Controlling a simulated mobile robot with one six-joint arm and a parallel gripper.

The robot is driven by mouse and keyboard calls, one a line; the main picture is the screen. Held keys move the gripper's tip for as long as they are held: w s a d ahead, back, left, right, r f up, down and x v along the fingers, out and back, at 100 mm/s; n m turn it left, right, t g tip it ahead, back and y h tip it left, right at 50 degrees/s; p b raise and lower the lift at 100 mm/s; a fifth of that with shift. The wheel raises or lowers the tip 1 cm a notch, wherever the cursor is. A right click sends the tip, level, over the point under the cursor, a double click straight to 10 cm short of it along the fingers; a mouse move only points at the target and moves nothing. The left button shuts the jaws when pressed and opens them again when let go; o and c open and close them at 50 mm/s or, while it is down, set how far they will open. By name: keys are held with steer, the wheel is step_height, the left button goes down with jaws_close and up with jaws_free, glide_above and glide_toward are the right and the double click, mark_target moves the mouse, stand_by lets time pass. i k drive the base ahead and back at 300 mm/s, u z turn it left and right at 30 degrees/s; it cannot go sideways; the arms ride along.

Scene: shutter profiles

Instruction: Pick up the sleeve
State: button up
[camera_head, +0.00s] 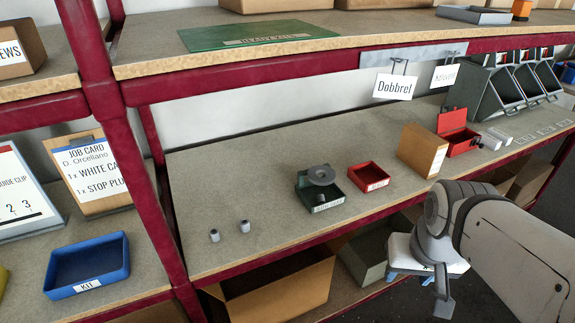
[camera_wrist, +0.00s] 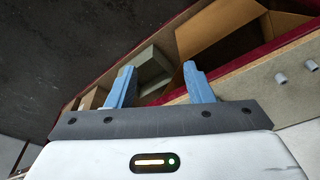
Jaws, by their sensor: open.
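Two small grey cylinders, a left one (camera_head: 214,236) and a right one (camera_head: 245,226), stand upright on the middle shelf near its left front; I cannot tell from the pictures which is the sleeve. They also show at the right edge of the wrist view, the lower-left one (camera_wrist: 281,78) and the upper-right one (camera_wrist: 311,65). My gripper (camera_wrist: 160,78) has its blue fingers apart with nothing between them. In the head view my gripper (camera_head: 410,274) is at the lower right, in front of the shelf and well to the right of the cylinders.
A green bin (camera_head: 321,198) with a grey round disc on it and a red bin (camera_head: 368,177) stand right of the cylinders. A blue KIT tray (camera_head: 88,268) is left of the red post (camera_head: 98,80). A cardboard box (camera_head: 275,292) is below. The shelf around the cylinders is clear.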

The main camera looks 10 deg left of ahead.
mark_target(246, 228)
steer(key=z, duration=1.35)
steer(key=k, duration=0.9)
steer(key=u, duration=2.1)
steer(key=i, duration=1)
